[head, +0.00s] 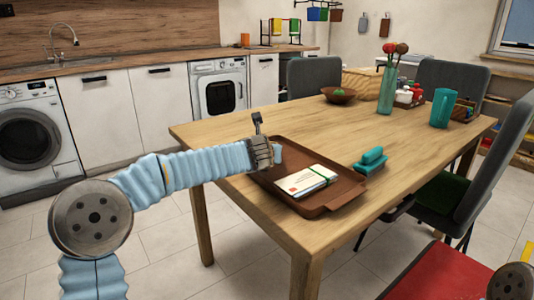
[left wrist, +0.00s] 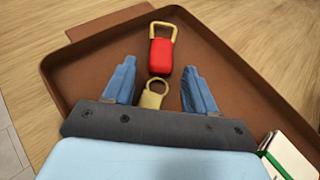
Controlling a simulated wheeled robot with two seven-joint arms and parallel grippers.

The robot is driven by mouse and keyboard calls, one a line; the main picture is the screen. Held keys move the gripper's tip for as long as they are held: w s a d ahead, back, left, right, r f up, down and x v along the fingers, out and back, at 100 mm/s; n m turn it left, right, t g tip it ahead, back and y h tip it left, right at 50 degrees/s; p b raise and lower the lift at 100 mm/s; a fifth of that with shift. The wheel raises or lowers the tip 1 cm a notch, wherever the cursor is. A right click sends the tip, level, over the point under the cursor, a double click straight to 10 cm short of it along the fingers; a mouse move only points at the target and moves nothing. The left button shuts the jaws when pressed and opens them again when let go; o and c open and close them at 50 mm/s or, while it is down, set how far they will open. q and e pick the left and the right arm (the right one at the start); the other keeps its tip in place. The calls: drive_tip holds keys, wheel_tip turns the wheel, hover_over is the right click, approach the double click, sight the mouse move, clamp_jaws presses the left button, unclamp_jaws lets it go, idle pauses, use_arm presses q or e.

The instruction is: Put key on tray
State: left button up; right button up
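The brown tray (head: 324,204) lies on the wooden table; its rim also frames the left wrist view (left wrist: 62,82). In that view a small brass ring-shaped piece, likely the key's bow (left wrist: 152,97), sits between my finger bases. Just beyond it is a red piece with a brass loop (left wrist: 161,55), between and past the fingertips. I cannot tell whether the two are joined or whether they touch the tray floor. My left gripper (head: 278,152) is over the tray's far left corner, fingers spread (left wrist: 160,68). The key is hidden in the head view. My right gripper is out of view.
White envelopes with a green band (head: 304,181) lie on the tray. A teal stamp-like object (head: 371,160) stands right of it. A bowl (head: 338,95), a flower vase (head: 386,90) and a teal cup (head: 442,108) stand farther back. The table's left part is clear; chairs flank the table.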

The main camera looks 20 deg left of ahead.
use_arm(q)
drive_tip(key=v, duration=1.2)
drive_tip(key=shift+d+r, duration=0.1)
